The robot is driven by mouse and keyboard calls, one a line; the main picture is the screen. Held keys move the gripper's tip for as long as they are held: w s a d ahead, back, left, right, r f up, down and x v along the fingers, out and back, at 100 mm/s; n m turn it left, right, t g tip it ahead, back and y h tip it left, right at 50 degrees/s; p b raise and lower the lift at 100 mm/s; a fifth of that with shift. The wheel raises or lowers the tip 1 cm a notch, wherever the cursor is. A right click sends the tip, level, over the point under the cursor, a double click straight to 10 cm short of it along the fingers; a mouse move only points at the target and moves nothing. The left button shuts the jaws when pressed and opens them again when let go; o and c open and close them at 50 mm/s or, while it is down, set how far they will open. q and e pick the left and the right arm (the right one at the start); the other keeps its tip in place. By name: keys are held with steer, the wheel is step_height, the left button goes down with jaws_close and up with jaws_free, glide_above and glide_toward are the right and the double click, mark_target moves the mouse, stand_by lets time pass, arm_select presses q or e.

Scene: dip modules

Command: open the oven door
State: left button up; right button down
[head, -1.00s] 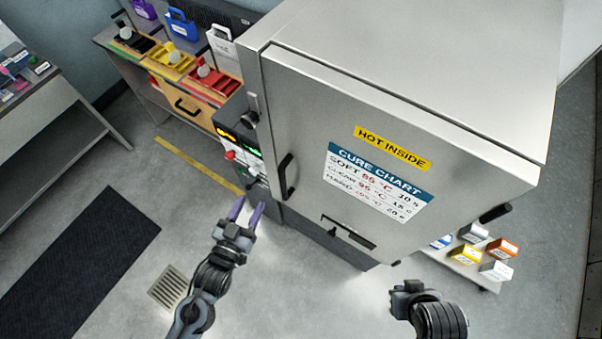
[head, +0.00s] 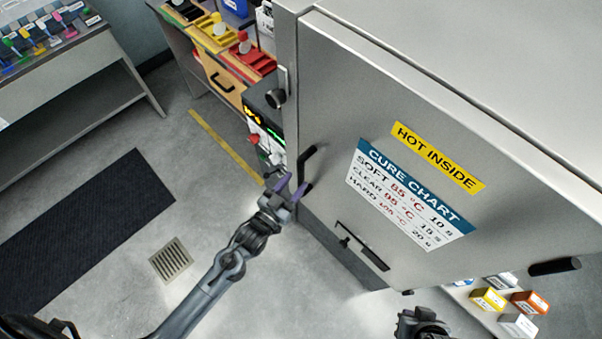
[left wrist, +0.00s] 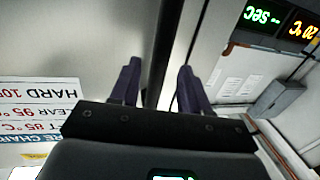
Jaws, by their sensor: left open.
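The oven is a large metal cabinet with a grey front door (head: 340,100) that looks shut. The door carries a yellow HOT INSIDE label and a cure chart (head: 408,195). Its black upright handle (head: 306,163) is near the door's left edge. My left gripper (head: 294,186) is open, its purple fingers at the lower part of the handle; I cannot tell whether they touch it. In the left wrist view the fingers (left wrist: 158,85) are apart, with a dark upright strip between them that may be the handle or door edge. My right gripper (head: 420,322) is at the bottom edge, its jaws unclear.
A control panel with lit displays (head: 262,125) stands left of the door. A bench with coloured trays (head: 225,60) is behind it. Small boxes (head: 505,300) are low at the right. A dark mat (head: 85,225) and a floor drain (head: 171,260) are on the open floor.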

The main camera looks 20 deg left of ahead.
mark_target(299, 178)
arm_select(q)
steer(key=shift+x, duration=2)
jaws_close()
